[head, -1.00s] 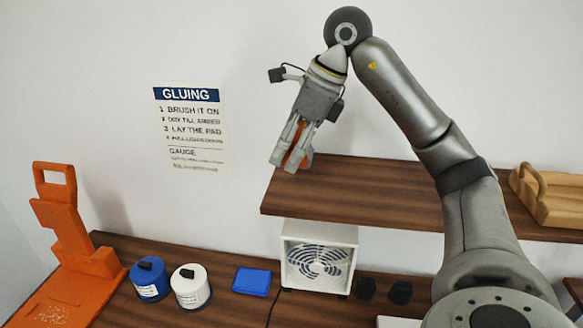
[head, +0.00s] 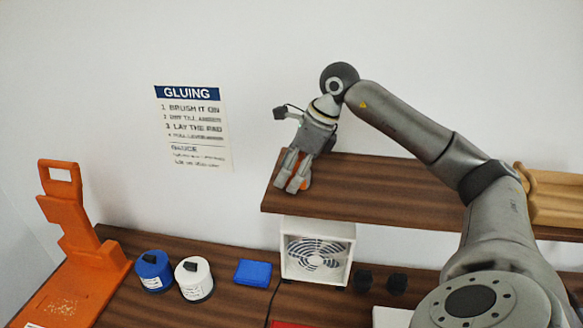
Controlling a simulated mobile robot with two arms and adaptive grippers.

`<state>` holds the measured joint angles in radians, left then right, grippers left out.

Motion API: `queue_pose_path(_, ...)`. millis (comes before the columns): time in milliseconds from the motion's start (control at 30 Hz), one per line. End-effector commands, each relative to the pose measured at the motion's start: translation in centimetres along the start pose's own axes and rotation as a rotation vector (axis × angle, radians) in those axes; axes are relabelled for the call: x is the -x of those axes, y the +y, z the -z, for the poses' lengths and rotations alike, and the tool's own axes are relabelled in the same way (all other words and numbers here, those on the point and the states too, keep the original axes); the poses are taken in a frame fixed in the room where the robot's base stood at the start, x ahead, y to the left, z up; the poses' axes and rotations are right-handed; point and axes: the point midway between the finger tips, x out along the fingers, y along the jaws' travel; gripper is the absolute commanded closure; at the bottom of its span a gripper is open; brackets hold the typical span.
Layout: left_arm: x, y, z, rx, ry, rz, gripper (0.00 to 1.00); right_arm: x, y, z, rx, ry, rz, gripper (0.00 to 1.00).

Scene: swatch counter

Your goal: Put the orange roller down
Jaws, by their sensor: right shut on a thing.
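My right gripper (head: 291,181) is in the head view, pointing down at the left front end of the upper wooden shelf (head: 390,196). It is shut on the orange roller (head: 305,177), of which only a small orange part shows beside and behind the fingers. I cannot tell whether the roller touches the shelf. My left gripper is not in view.
A white fan (head: 318,256) stands under the shelf. On the lower counter are a blue pad (head: 253,273), a white tin (head: 194,279), a blue tin (head: 153,271) and an orange stand (head: 75,235). A wooden tray (head: 555,198) sits at the shelf's right. The shelf's middle is clear.

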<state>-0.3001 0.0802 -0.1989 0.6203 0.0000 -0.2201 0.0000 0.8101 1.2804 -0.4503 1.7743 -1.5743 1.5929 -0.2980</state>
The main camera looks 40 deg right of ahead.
Motion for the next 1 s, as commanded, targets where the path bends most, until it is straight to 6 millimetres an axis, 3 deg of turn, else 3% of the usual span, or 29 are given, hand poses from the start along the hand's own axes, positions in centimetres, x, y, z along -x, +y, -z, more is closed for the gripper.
queue_pose_path(667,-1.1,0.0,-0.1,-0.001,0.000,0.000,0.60,-1.5,0.2,0.7,0.000,0.011,-0.008,0.72)
queue_pose_path(700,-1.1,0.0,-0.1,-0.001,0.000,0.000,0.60,-1.6,0.2,0.8,0.000,0.013,-0.009,0.37)
queue_pose_path(833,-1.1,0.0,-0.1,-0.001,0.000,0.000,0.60,-1.6,0.2,0.8,-0.001,0.015,-0.011,0.20)
queue_pose_path(1000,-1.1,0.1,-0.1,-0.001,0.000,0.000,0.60,-1.6,0.2,0.8,-0.002,0.014,-0.009,0.20)
